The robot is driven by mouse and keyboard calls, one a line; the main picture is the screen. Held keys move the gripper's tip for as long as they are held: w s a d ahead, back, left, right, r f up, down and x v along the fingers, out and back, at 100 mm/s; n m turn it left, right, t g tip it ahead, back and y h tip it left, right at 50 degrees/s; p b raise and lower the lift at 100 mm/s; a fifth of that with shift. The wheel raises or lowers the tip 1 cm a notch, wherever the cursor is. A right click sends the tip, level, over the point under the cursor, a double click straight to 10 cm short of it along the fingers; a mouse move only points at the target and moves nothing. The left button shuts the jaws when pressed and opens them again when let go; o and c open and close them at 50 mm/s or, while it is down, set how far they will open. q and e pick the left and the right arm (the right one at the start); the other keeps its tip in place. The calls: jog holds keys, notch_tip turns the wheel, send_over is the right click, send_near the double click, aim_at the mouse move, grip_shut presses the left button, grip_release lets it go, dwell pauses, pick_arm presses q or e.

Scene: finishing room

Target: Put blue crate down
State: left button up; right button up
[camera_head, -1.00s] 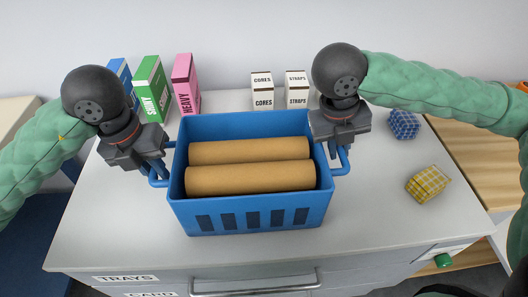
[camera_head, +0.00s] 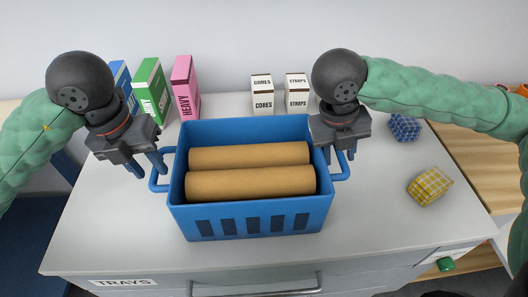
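The blue crate (camera_head: 255,226) sits level on the grey worktop, with two brown cardboard rolls (camera_head: 250,182) lying in it. It has a loop handle on each side. My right gripper (camera_head: 339,158) is at the right handle (camera_head: 344,172). Its fingers are spread apart, with the handle between or just below them; the exact contact is hidden.
Green (camera_head: 150,90), pink (camera_head: 185,88) and blue boxes stand behind the crate at left. Two small white cartons (camera_head: 262,95) (camera_head: 297,94) stand at the back. A yellow checked block (camera_head: 429,186) and a blue one (camera_head: 405,127) lie at right. The worktop's front left is clear.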

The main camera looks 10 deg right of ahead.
pick_arm(q)
notch_tip(320, 180, up, 9)
jog(key=a, duration=0.1)
jog(key=shift+a+f, duration=0.2)
jog(key=shift+a, duration=0.1)
pick_arm(e)
jog(key=v, duration=1.2)
pick_arm(q)
jog(key=shift+w, duration=0.1)
pick_arm(e)
jog(key=shift+f, duration=0.1)
dwell(0.5)
